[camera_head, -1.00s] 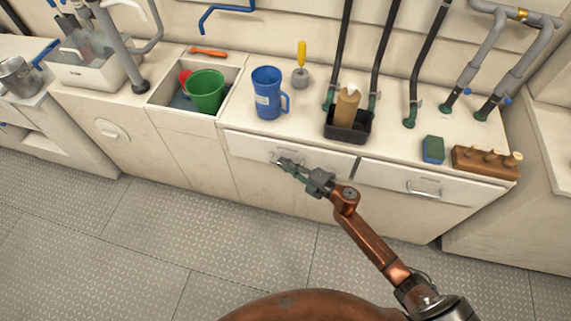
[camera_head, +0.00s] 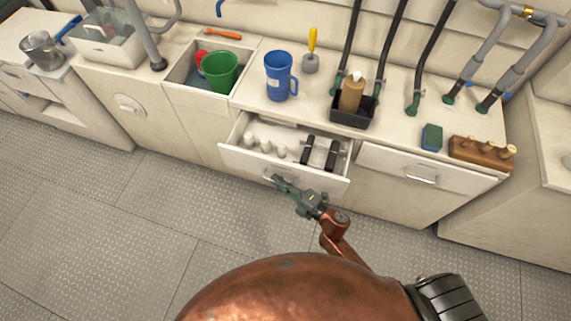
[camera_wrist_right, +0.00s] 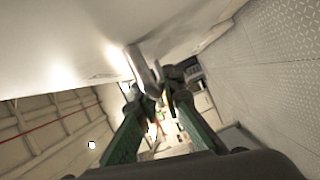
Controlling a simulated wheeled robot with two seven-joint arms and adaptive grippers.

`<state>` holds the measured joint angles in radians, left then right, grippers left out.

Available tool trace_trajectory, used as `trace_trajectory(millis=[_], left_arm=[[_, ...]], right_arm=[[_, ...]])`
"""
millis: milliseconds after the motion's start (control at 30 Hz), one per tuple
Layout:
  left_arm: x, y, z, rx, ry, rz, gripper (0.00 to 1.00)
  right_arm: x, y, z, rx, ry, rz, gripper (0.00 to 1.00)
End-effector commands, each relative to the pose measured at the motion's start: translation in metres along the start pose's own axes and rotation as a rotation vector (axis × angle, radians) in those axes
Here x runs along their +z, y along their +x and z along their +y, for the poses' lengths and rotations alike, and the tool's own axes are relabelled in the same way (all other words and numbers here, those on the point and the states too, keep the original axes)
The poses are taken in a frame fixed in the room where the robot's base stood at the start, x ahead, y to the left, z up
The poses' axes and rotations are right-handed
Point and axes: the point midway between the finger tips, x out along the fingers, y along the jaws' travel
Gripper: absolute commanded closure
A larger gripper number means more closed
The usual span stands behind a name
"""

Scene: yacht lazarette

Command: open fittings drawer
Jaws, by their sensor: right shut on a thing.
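The fittings drawer (camera_head: 262,170) is a white drawer under the counter, left of a second drawer. It stands pulled out in the head view, with white fittings (camera_head: 265,146) and black parts (camera_head: 320,153) inside. My right gripper (camera_head: 276,180) is at its front and shut on the metal handle. The handle (camera_wrist_right: 147,75) shows between the green fingers (camera_wrist_right: 155,95) in the right wrist view, close to the white drawer front. My left gripper is not in view.
The second drawer (camera_head: 400,168), to the right, is shut. On the counter are a blue jug (camera_head: 279,78), a sink with a green bucket (camera_head: 220,72), a black caddy with a bottle (camera_head: 352,95), a sponge (camera_head: 432,137) and a wooden block (camera_head: 480,153). The patterned floor in front is clear.

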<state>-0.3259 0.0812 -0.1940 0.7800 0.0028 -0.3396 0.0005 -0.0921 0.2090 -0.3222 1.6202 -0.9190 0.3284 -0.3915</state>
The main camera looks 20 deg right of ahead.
Motion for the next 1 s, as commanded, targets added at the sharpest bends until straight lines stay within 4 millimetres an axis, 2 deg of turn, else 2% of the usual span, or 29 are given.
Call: trace_trajectory(millis=[33,200,400,633,1000], left_arm=[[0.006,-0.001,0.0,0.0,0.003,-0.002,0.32],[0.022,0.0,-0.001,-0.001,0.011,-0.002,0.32],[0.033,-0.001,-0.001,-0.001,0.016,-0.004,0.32],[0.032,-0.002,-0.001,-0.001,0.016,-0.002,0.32],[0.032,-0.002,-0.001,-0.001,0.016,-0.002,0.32]], right_arm=[[-0.012,-0.006,0.0,0.001,0.006,-0.003,1.0],[-0.044,-0.019,-0.008,0.001,0.004,-0.003,1.0],[-0.07,-0.03,-0.015,0.0,0.003,-0.003,1.0],[-0.084,-0.035,-0.018,0.001,0.0,-0.002,1.0],[-0.085,-0.036,-0.019,0.0,-0.001,-0.001,1.0]])
